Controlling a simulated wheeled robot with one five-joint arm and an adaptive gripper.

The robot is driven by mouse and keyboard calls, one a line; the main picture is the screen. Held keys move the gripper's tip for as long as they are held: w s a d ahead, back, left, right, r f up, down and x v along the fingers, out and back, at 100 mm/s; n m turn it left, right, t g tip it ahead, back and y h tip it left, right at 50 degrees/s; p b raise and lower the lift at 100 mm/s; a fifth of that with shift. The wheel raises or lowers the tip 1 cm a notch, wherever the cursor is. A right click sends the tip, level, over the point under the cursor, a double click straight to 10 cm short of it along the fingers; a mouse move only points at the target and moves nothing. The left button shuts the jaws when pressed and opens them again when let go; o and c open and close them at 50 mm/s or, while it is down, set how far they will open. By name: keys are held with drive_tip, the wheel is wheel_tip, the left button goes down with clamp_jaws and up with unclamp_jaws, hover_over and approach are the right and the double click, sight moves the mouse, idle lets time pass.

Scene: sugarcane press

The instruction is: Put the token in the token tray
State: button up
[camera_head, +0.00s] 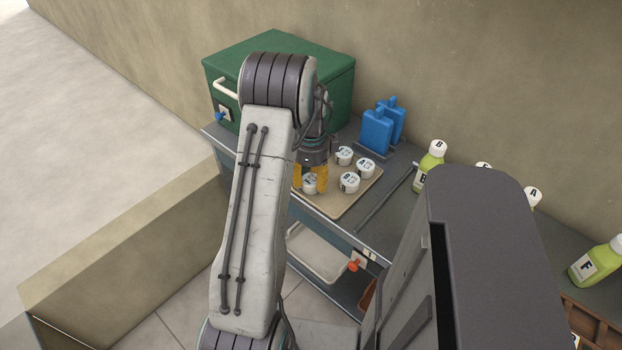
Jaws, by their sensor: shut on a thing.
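My gripper (310,178) is at the left side of a flat beige tray (328,207) on the grey counter. Its orange fingers are on either side of a white round token (309,186) with dark lettering, and it is shut on it. I cannot tell whether this token touches the tray. Several similar white round pieces, among them one at the front (349,183), sit on the tray to the right of the gripper. No label names the token tray, so I cannot tell if the beige tray is it. My arm hides part of the counter's left side.
A green box (290,50) and blue containers (376,131) stand behind the tray. A dark rod (388,198) lies to its right. Green-yellow bottles (430,165) stand further right. A white bin (318,256) sits below the counter. A wall closes the back.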

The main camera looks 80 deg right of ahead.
drive_tip(key=shift+f, duration=0.1)
drive_tip(key=shift+f, duration=0.1)
drive_tip(key=o, duration=1)
drive_tip(key=shift+o, duration=0.2)
